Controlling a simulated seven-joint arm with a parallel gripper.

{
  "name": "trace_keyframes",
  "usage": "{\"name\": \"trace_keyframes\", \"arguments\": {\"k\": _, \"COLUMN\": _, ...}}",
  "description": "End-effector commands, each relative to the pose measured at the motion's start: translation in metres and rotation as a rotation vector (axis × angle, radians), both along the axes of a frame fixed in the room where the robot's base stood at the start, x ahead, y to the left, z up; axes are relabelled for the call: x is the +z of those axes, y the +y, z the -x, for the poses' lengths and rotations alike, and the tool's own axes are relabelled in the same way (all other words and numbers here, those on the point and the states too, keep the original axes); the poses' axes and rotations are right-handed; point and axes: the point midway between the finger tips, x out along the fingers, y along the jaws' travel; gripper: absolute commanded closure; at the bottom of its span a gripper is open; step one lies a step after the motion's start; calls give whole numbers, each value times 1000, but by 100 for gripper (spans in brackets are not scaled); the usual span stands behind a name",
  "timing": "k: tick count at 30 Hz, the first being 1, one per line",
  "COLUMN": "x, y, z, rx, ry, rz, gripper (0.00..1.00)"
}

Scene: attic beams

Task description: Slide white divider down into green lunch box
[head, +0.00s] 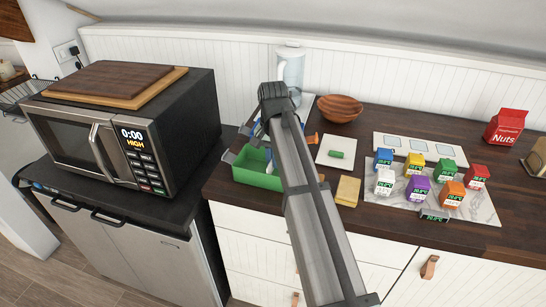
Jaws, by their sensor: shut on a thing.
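The green lunch box (258,179) stands on the dark wooden counter, left of my arm's long grey link, which hides its right side. My gripper (246,138) is only partly seen, small and dark, over the back of the lunch box. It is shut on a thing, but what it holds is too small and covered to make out. I cannot pick out the white divider, nor tell how it sits relative to the box.
A microwave (125,130) with wooden boards on top stands left. A white plate (335,152), a yellow block (348,190) and a wooden bowl (340,107) lie right of the arm. Several coloured cartons stand on a marble slab (480,208) farther right. A clear jug (290,70) is behind.

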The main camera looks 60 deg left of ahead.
Motion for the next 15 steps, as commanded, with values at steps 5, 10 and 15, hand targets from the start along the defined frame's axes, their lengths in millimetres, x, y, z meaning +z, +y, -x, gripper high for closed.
{"name": "trace_keyframes", "arguments": {"k": 5, "x": -4, "y": 0, "z": 0, "rx": 0, "ry": 0, "rz": 0, "gripper": 100}}
{"name": "trace_keyframes", "arguments": {"k": 10, "x": -7, "y": 0, "z": 0, "rx": 0, "ry": 0, "rz": 0, "gripper": 100}}
{"name": "trace_keyframes", "arguments": {"k": 15, "x": -10, "y": 0, "z": 0, "rx": 0, "ry": 0, "rz": 0, "gripper": 100}}
